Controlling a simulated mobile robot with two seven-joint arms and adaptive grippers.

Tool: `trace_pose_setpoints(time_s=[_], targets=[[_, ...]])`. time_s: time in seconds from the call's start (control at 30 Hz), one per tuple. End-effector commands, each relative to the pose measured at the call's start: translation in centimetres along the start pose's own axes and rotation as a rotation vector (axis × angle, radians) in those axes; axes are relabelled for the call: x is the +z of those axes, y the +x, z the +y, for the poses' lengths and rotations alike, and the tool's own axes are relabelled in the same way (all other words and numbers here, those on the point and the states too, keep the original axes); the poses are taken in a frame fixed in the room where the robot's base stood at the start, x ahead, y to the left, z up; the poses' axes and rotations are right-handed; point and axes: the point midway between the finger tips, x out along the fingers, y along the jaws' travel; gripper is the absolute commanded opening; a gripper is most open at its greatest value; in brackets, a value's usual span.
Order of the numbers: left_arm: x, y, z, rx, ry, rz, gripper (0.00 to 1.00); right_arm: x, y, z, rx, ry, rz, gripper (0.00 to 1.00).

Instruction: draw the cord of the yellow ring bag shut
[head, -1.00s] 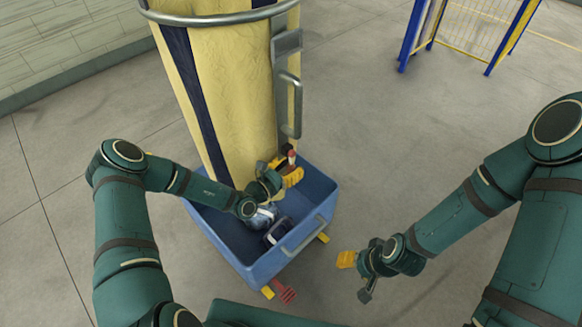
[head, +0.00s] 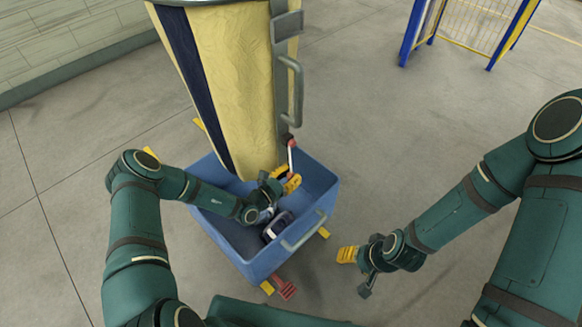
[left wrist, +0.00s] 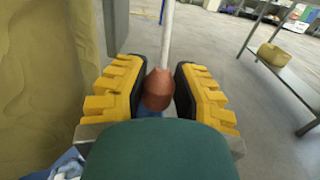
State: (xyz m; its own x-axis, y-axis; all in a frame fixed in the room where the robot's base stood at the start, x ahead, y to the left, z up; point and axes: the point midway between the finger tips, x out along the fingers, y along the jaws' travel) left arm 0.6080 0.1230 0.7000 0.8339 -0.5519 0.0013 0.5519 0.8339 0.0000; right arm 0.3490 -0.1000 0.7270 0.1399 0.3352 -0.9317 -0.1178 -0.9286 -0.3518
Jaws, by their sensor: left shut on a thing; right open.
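The yellow ring bag (head: 232,90), with a dark blue stripe, hangs from a metal ring at the top edge of the head view. Its lower end narrows above the blue tub (head: 325,190). A pale cord (head: 291,160) runs down from a red fitting (head: 289,141) at the bag's right side to my left gripper (head: 284,180). In the left wrist view, my left gripper (left wrist: 158,90) is shut on a reddish-brown knob (left wrist: 158,88) at the cord's end (left wrist: 167,35). My right gripper (head: 356,273) is open and empty, right of the tub.
The tub below the bag holds dark and bluish items (head: 277,226). A red pedal (head: 287,291) sticks out at its front. A grey handle (head: 294,90) stands beside the bag. A blue and yellow mesh frame (head: 460,35) stands at the back.

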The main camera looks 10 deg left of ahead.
Motion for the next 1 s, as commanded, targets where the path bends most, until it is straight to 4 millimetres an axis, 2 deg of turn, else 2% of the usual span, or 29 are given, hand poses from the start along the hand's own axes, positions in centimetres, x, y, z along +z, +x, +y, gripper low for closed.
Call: trace_pose_setpoints(time_s=[0.03,0.1,0.43,0.47,0.5,0.83,1.0], targets=[[-1.3,-0.1,-0.1,-0.001,-0.002,0.007,0.0,0.0,0.6,0.2,0.0,0.0,0.002,0.52],[-1.7,-0.1,-0.1,-0.001,-0.002,0.006,0.0,-0.1,0.7,0.3,0.0,0.0,0.003,0.52],[-1.9,-0.2,-0.1,-0.002,-0.003,0.012,0.0,-0.1,0.6,0.2,0.0,0.0,0.004,0.52],[-2.0,-0.2,-0.1,-0.002,-0.003,0.012,0.4,-0.1,0.6,0.2,0.0,-0.001,0.004,0.52],[-1.9,-0.2,-0.1,-0.002,-0.003,0.012,0.44,-0.1,0.6,0.2,0.0,-0.001,0.004,0.52],[-1.6,-0.3,0.0,-0.001,-0.001,0.004,0.44,-0.1,0.6,0.2,0.0,-0.001,0.004,0.52],[-1.6,-2.1,0.1,0.001,0.0,0.005,0.44,-0.1,0.6,0.2,0.0,0.0,0.004,0.52]])
